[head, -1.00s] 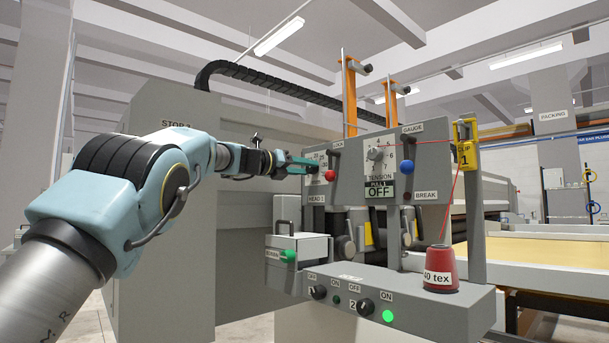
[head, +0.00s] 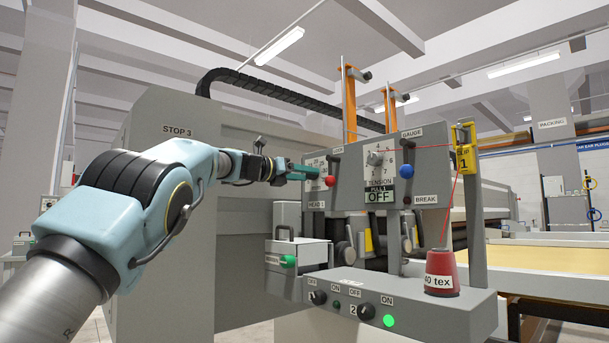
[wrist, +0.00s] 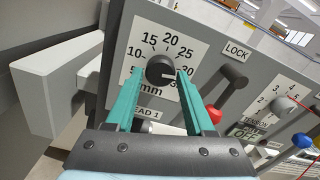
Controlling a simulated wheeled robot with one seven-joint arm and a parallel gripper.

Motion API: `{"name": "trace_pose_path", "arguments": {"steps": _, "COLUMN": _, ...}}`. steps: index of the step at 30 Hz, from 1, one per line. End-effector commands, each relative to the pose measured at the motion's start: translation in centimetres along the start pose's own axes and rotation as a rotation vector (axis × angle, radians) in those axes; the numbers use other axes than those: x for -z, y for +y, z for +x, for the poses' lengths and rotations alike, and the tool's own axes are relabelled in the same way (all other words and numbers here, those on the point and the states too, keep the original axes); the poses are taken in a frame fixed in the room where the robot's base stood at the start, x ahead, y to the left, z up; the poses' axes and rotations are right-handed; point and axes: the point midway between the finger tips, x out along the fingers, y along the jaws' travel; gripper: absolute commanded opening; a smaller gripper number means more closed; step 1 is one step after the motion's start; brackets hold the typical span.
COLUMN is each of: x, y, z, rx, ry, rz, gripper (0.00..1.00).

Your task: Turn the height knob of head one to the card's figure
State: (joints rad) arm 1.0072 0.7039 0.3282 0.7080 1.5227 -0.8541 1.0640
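The height knob of head one is a round black knob (wrist: 160,70) on a white dial plate (wrist: 143,40) marked in mm, from 10 at left over 20 at top to 30 at right. Its pale pointer mark points right, near 30. My gripper (wrist: 161,72) has its two teal fingers on either side of the knob, with what look like small gaps. I cannot make out a card with a height figure.
A red-tipped lock lever (head: 330,181) hangs close to the right of the dial. Further right are the tension dial (head: 379,160) and a blue-tipped gauge lever (head: 406,171). Below stand a switch box (head: 450,311) and a red thread cone (head: 442,270).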

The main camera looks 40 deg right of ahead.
Motion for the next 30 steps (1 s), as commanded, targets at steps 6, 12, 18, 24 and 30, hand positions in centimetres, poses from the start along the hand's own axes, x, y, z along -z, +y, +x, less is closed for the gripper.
{"name": "trace_pose_path", "arguments": {"steps": 6, "x": -0.1, "y": 0.0, "z": 0.0, "rx": -0.001, "ry": -0.003, "rz": 0.0, "gripper": 0.76}}
{"name": "trace_pose_path", "arguments": {"steps": 12, "x": -0.2, "y": 0.0, "z": -0.1, "rx": -0.001, "ry": -0.004, "rz": 0.0, "gripper": 0.76}}
{"name": "trace_pose_path", "arguments": {"steps": 18, "x": 0.0, "y": 0.1, "z": -1.6, "rx": -0.004, "ry": -0.006, "rz": 0.001, "gripper": 0.76}}
{"name": "trace_pose_path", "arguments": {"steps": 24, "x": 0.1, "y": 0.1, "z": -5.5, "rx": -0.003, "ry": -0.007, "rz": 0.001, "gripper": 0.76}}
{"name": "trace_pose_path", "arguments": {"steps": 30, "x": 0.1, "y": 0.1, "z": -9.0, "rx": -0.002, "ry": -0.005, "rz": 0.0, "gripper": 0.76}}
